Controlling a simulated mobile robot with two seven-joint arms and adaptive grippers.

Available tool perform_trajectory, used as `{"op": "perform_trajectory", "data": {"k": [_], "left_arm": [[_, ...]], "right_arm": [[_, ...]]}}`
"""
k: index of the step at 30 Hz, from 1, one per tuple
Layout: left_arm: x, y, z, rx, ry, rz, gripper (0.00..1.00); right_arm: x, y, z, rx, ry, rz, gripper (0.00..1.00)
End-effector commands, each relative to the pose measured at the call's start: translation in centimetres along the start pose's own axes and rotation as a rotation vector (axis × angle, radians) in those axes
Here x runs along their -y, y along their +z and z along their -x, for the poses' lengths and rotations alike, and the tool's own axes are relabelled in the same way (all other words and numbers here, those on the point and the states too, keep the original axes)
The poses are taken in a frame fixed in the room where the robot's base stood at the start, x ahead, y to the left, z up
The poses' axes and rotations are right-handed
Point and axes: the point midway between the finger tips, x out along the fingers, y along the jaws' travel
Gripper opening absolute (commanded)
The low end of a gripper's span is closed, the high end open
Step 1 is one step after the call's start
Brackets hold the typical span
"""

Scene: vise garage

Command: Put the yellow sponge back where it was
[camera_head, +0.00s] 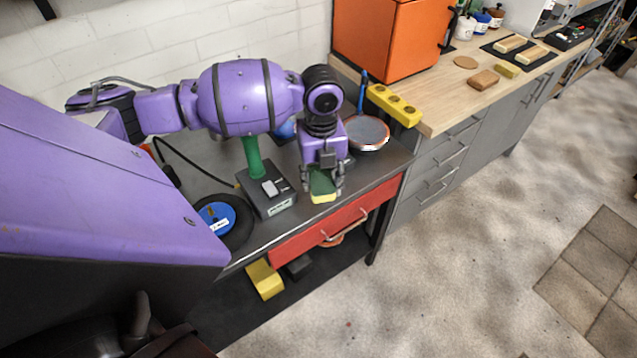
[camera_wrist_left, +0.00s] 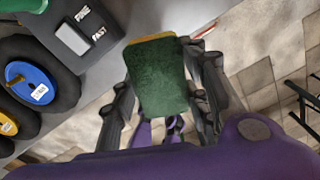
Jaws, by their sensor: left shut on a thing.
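The yellow sponge (camera_head: 323,190) has a dark green scouring face and a yellow edge. My left gripper (camera_head: 323,183) is shut on it, above the grey workbench close to its front edge. In the left wrist view the sponge (camera_wrist_left: 157,76) sits between the two fingers of my left gripper (camera_wrist_left: 160,108), green face toward the camera, with its yellow edge just showing at the top. I cannot tell the exact gap between sponge and bench. My right gripper is not in view.
A red drawer (camera_head: 333,229) is below. Bare bench (camera_head: 385,163) shows at the right.

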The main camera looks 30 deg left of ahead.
Motion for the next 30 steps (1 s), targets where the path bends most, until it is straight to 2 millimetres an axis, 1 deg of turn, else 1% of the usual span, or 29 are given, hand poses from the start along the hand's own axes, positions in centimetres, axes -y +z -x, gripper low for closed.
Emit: {"op": "perform_trajectory", "data": {"k": [1, 2, 3, 6, 10, 17, 21, 24, 30], "left_arm": [[0.2, 1.3, -0.7, -0.002, 0.001, 0.005, 0.17], [0.3, 2.0, -1.1, -0.002, 0.001, 0.004, 0.17], [0.3, 2.5, -2.2, -0.005, 0.003, 0.003, 0.17], [0.6, 3.9, -4.1, -0.005, 0.003, 0.002, 0.17], [0.8, 5.3, -5.6, -0.003, 0.001, -0.001, 0.17], [0.9, 6.4, -6.8, 0.000, 0.000, -0.001, 0.17], [0.9, 6.3, -8.9, -0.004, 0.001, -0.002, 0.17], [0.9, 6.4, -9.8, -0.001, 0.001, -0.002, 0.17], [0.9, 6.4, -9.7, 0.000, 0.000, -0.003, 0.17]], "right_arm": [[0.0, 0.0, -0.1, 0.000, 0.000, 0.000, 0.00], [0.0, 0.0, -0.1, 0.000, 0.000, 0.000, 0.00], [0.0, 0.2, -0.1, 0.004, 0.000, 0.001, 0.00], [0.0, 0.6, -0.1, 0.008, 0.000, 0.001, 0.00], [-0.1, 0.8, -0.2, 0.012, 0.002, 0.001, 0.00], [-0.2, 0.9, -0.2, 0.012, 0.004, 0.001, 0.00], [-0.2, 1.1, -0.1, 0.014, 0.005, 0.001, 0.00], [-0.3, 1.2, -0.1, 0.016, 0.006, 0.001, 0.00], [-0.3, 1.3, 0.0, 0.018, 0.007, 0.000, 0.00]]}}
